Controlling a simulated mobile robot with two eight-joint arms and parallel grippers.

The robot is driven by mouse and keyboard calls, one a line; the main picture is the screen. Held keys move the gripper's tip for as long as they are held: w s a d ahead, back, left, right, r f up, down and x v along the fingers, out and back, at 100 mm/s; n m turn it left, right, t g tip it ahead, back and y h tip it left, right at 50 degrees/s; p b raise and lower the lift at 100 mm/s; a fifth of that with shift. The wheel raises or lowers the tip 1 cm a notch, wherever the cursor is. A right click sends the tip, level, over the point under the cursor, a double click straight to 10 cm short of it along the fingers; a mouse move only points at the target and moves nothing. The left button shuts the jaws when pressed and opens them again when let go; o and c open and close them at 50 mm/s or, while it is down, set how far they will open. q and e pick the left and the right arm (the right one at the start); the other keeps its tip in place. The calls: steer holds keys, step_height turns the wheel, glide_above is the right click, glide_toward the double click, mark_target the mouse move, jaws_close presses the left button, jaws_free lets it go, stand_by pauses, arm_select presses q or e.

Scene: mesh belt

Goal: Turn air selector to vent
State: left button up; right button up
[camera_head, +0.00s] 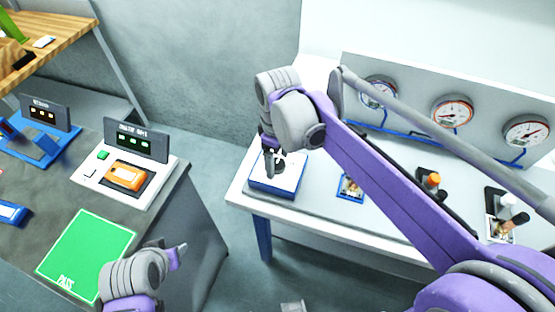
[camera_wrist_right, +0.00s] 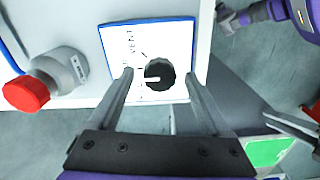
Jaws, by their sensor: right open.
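The air selector is a box with a white face and blue edges (camera_head: 278,178) on the left end of the white table. The right wrist view shows its round black knob (camera_wrist_right: 160,74) with a white pointer line directed to the left. The printed word VENT (camera_wrist_right: 128,45) is on the face, up and left of the knob. My right gripper (camera_head: 270,160) is over the selector. In the right wrist view its open fingers (camera_wrist_right: 162,80) are on either side of the knob, with gaps visible. My left gripper (camera_head: 178,256) is low, near the green mat, its jaws unclear.
A panel with round gauges (camera_head: 452,111) stands at the back of the white table. A red-capped fitting (camera_wrist_right: 28,93) is left of the selector in the wrist view. The dark bench at left holds an orange device (camera_head: 125,176) and a green mat (camera_head: 85,255).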

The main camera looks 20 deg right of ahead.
steer(key=shift+f, duration=0.35)
jaws_close()
steer(key=shift+m, duration=0.3)
steer(key=m, duration=0.4)
steer(key=shift+m, duration=2.1)
